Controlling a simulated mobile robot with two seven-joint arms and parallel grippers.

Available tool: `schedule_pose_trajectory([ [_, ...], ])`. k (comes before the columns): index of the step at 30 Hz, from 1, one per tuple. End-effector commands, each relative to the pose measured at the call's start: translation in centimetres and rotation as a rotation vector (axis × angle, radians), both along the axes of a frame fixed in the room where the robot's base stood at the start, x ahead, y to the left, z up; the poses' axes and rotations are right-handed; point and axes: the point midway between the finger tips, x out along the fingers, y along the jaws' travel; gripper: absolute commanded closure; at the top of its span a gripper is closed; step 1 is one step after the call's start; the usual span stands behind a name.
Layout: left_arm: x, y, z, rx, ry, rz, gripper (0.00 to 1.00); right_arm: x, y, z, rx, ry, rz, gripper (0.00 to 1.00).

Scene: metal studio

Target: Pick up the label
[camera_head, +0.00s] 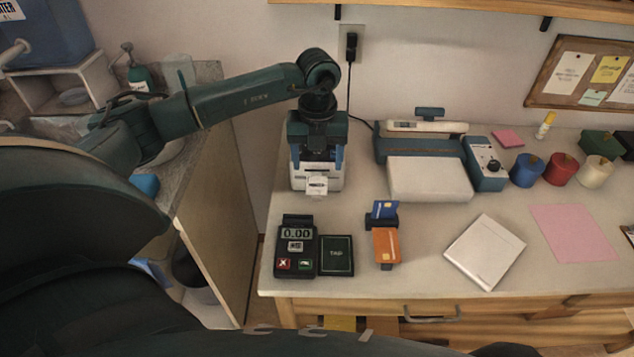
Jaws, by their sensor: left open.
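The label (317,186) is a small white piece with dark print. It sticks out at the lower front of a white and blue label printer (301,181) at the back left of the desk. My left gripper (319,158) points down over the printer, with its jaws apart and nothing seen between them. It hides much of the printer's top. The label is just in front of and below the gripper in the picture; I cannot tell the exact gap. My right gripper does not show.
A card terminal (296,246) and a black tap pad (336,256) stand in front of the printer. To the right are a card holder with an orange card (386,246), a larger machine (428,178), a white notepad (485,251) and colored spools (561,169). The desk (440,265) has clear patches.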

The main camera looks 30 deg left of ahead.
Motion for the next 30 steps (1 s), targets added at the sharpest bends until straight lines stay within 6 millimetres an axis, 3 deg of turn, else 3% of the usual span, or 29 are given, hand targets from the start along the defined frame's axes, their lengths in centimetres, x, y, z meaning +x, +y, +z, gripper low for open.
schedule_pose_trajectory([
  [5, 0.0, 0.1, -1.2, -0.001, 0.003, 0.000, 0.33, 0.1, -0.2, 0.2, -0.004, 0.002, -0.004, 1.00],
  [15, 0.1, 0.3, -5.5, -0.001, 0.001, -0.001, 0.33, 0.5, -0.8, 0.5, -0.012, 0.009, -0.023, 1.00],
  [30, 0.1, 0.3, -5.8, -0.001, 0.000, -0.001, 0.33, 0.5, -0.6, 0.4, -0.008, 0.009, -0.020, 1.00],
])
